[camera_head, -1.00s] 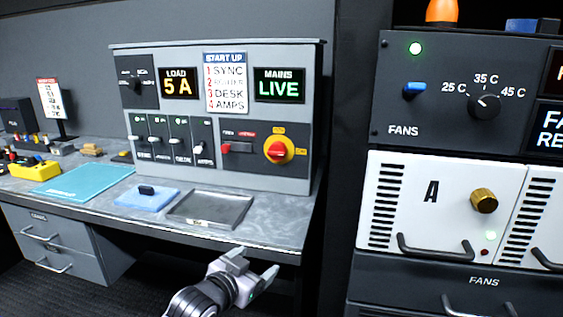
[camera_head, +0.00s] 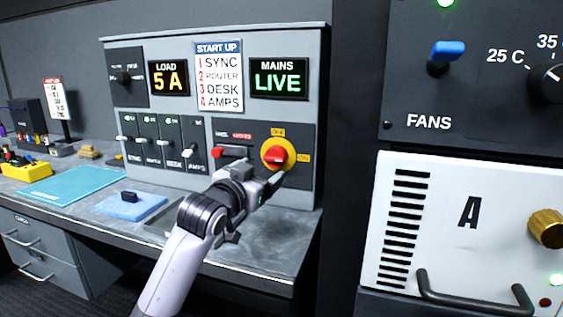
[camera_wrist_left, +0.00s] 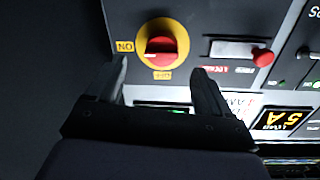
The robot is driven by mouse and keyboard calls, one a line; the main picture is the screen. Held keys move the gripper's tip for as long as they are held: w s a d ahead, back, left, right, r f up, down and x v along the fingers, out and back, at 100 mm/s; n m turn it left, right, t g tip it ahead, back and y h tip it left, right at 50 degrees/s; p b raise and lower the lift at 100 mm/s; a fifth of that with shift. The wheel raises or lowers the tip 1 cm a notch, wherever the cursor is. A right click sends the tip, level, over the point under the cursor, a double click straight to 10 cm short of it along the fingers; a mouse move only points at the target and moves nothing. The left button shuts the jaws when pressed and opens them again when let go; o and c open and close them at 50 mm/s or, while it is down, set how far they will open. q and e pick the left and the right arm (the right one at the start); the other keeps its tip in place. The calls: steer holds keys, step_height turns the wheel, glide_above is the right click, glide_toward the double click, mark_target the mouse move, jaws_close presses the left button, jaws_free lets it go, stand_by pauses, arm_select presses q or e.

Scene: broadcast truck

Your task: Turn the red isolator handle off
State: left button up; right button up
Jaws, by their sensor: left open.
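The red isolator handle (camera_head: 275,155) sits on a round yellow plate on the dark lower right section of the grey panel. In the left wrist view the red handle (camera_wrist_left: 161,47) lies crosswise, in line with the ON mark at its side; OFF is marked at another edge of the yellow plate. My left gripper (camera_head: 272,178) is just in front of and below the handle. In the left wrist view its two fingers (camera_wrist_left: 160,80) are apart and empty, pointing at the handle, which lies beyond the fingertips. My right gripper is out of view.
A red-ended slide (camera_head: 232,151) is left of the handle. The MAINS display (camera_head: 278,79) reads LIVE and the LOAD display (camera_head: 168,78) reads 5 A. A blue pad (camera_head: 122,207) lies on the desk. A rack with a white unit (camera_head: 445,240) stands close at right.

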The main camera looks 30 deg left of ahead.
mark_target(272, 159)
arm_select(q)
steer(key=shift+w+a+r, duration=0.15)
steer(key=shift+w+a, duration=0.1)
steer(key=shift+w, duration=0.95)
steer(key=shift+w+a+r, duration=0.1)
steer(key=shift+w+a, duration=0.1)
steer(key=shift+w, duration=0.95)
steer(key=shift+w+a+r, duration=0.15)
steer(key=shift+w+a, duration=0.1)
steer(key=shift+w, duration=0.95)
steer(key=c, duration=1)
